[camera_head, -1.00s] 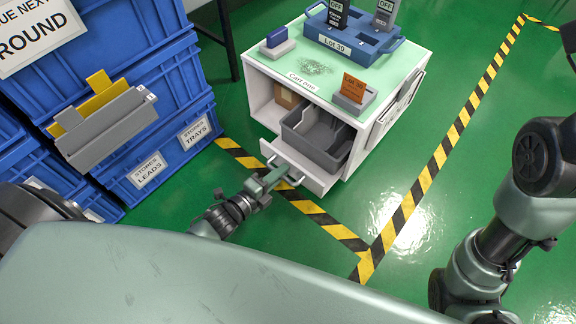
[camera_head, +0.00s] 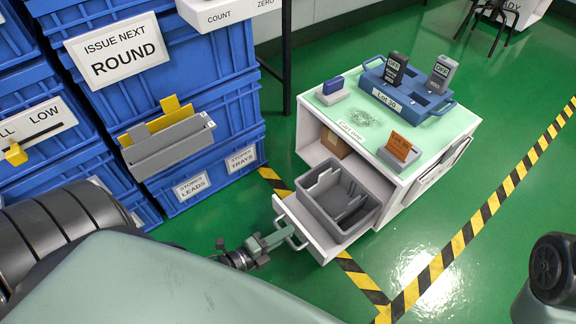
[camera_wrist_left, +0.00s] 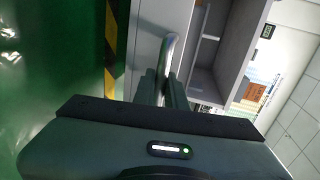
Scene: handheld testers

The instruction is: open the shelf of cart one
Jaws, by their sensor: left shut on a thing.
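Cart one (camera_head: 411,174) is a white cart with a pale green top, labelled "Cart one". Its shelf (camera_head: 315,240) is pulled out at the front and carries a grey divided bin (camera_head: 372,206). My left gripper (camera_head: 282,236) is shut on the shelf's metal handle (camera_head: 297,240). In the left wrist view the fingers (camera_wrist_left: 162,88) close around the handle bar (camera_wrist_left: 168,55), beside the white shelf front. My right arm shows only in part at the lower right of the head view; its gripper is not in view.
On the cart top are a blue Lot 30 tray (camera_head: 408,93) with two testers, a blue item in a holder (camera_head: 333,88) and an orange card (camera_head: 401,146). A brown box (camera_head: 336,142) sits inside. Stacked blue crates (camera_head: 170,85) stand left.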

